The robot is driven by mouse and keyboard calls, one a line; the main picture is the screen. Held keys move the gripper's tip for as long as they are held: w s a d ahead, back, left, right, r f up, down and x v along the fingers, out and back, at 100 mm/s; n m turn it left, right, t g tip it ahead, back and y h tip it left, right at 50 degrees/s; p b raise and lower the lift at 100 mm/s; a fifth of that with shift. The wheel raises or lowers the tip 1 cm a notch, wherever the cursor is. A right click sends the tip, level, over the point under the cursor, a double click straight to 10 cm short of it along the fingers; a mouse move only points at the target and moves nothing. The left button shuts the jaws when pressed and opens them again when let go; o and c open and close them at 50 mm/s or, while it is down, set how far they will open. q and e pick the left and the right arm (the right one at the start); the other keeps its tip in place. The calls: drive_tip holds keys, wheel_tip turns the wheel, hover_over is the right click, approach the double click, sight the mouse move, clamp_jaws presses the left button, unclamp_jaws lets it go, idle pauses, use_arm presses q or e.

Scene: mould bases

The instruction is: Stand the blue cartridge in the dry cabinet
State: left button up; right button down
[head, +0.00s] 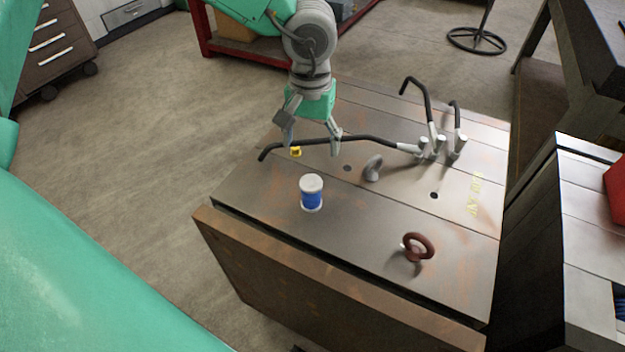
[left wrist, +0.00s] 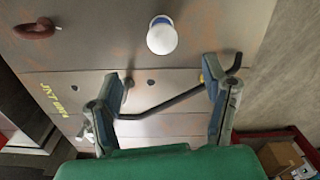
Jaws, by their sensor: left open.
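The blue cartridge (head: 311,193) has a white top and a white bottom rim. It stands upright near the front left edge of the metal mould base (head: 355,215). It also shows in the left wrist view as a white round top with a blue side (left wrist: 162,36). My left gripper (head: 311,146) is open and empty, above the mould base and behind the cartridge in the head view. In the left wrist view its fingers (left wrist: 167,78) are spread apart, and the cartridge lies beyond their tips. My right gripper does not show. I cannot make out a dry cabinet.
A bent black bar (head: 335,141) lies under my left gripper, near a small yellow piece (head: 296,151). A second bent bar (head: 417,95) rises at the back.

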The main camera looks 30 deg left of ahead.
sight(312, 183)
use_arm(q)
drive_tip(key=f, duration=0.3)
drive_tip(key=f+b, duration=0.1)
drive_tip(key=f, duration=0.4)
drive_tip(key=shift+a+f+b, duration=0.3)
drive_tip(key=shift+a, duration=0.05)
drive_tip(key=shift+d+f, duration=0.15)
drive_tip(key=shift+f, duration=0.25)
drive_tip(key=f, duration=0.2)
drive_tip(key=f+b, duration=0.1)
drive_tip(key=shift+w+d+f, duration=0.1)
drive_tip(key=shift+w+f, duration=0.1)
drive_tip(key=shift+f, duration=0.55)
drive_tip(key=shift+a, duration=0.2)
